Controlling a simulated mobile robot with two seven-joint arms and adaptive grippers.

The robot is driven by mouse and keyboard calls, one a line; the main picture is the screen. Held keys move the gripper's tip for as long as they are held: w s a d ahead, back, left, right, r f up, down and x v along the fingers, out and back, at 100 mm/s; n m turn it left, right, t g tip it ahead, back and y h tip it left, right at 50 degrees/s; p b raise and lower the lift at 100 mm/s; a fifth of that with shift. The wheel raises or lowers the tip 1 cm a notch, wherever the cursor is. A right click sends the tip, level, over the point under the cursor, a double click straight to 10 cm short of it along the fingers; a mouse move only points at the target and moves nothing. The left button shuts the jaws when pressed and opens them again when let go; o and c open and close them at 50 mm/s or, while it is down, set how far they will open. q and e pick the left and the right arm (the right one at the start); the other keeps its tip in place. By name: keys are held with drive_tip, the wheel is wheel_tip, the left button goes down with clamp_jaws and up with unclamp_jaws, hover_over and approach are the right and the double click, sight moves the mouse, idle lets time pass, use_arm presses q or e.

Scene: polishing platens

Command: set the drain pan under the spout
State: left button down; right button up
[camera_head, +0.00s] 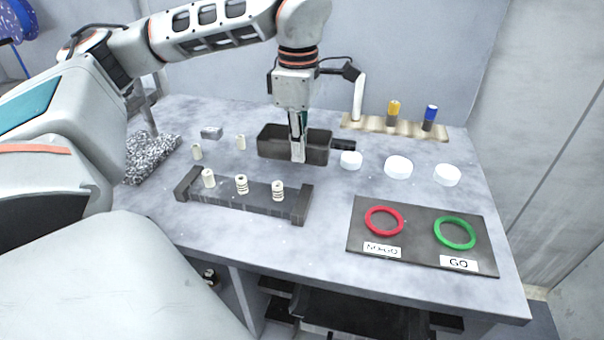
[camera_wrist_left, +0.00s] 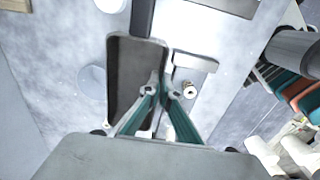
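The drain pan (camera_head: 262,150) is a dark rectangular tray with a short dark handle on its right, at the middle of the table. In the left wrist view the pan (camera_wrist_left: 112,75) stands lengthwise, its handle at the top. My left gripper (camera_head: 298,157) points down at the pan's near long wall. In the left wrist view its two teal-padded fingers (camera_wrist_left: 162,88) close together at that wall, which appears pinched between them. I cannot tell whether the pan is off the table. I cannot clearly identify the spout. My right gripper is not in view.
A dark rack (camera_head: 260,205) with cream banded cylinders stands in front of the pan. White discs (camera_head: 398,167) lie to its right. A NO-GO/GO board (camera_head: 420,254) with red and green rings is front right. A wooden bottle stand (camera_head: 380,127) is behind. Grey granules (camera_head: 148,155) lie left.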

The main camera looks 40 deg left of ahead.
use_arm(q)
wheel_tip(320, 180, down, 6)
drive_tip(key=shift+r+b, duration=0.15)
drive_tip(key=shift+b, duration=0.65)
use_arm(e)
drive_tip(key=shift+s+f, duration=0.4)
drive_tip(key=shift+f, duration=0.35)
use_arm(q)
drive_tip(key=c, duration=2.3)
unclamp_jaws()
drive_tip(key=shift+f, duration=0.2)
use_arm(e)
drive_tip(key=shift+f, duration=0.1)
